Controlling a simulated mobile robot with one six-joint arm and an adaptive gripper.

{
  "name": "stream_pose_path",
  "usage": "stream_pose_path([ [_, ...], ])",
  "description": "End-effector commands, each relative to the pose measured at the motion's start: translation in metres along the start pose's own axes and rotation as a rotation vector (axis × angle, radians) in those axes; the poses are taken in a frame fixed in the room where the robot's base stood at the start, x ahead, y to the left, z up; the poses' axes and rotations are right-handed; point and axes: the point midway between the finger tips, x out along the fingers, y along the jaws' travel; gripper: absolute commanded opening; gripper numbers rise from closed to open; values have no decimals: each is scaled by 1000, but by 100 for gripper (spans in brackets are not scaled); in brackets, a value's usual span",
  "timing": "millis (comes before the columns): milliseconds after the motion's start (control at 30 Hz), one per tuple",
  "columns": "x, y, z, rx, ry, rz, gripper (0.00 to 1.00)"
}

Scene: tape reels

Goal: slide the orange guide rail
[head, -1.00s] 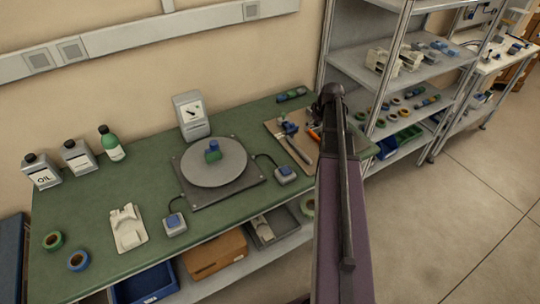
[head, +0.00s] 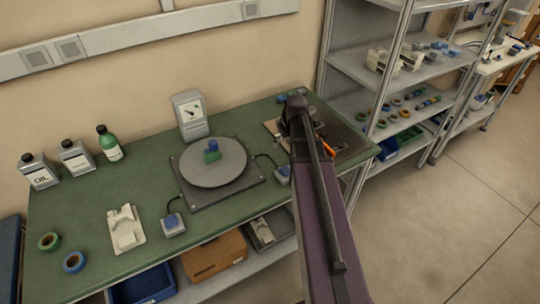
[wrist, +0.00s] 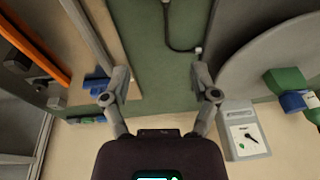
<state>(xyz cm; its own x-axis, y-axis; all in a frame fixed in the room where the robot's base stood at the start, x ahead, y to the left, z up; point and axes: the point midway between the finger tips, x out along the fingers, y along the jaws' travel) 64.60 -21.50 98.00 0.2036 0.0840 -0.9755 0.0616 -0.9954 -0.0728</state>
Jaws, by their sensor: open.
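The orange guide rail (head: 328,148) shows as a short piece beside my arm at the right end of the green table; my arm hides part of it. In the wrist view the orange rail (wrist: 38,48) runs slantwise at the upper left, on a wooden board (wrist: 118,45). My gripper (wrist: 160,80) is open and empty above the green table top. It is to the right of the rail in that view and apart from it. A grey metal bar (wrist: 88,38) and a blue part (wrist: 97,82) lie between the rail and my left finger.
A round grey turntable (head: 232,172) carrying green and blue pieces stands left of my arm; it also shows at the right of the wrist view (wrist: 255,50). A dial box (head: 190,112) stands behind it. Metal shelves (head: 350,50) rise at the right.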

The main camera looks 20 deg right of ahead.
Motion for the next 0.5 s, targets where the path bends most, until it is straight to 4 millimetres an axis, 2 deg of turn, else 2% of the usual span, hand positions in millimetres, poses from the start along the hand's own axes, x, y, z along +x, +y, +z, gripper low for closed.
stream_pose_path([
  [300, 10, -42, 12, 5, -38, 0, 77],
  [500, 13, -58, 17, 10, -54, 2, 77],
])
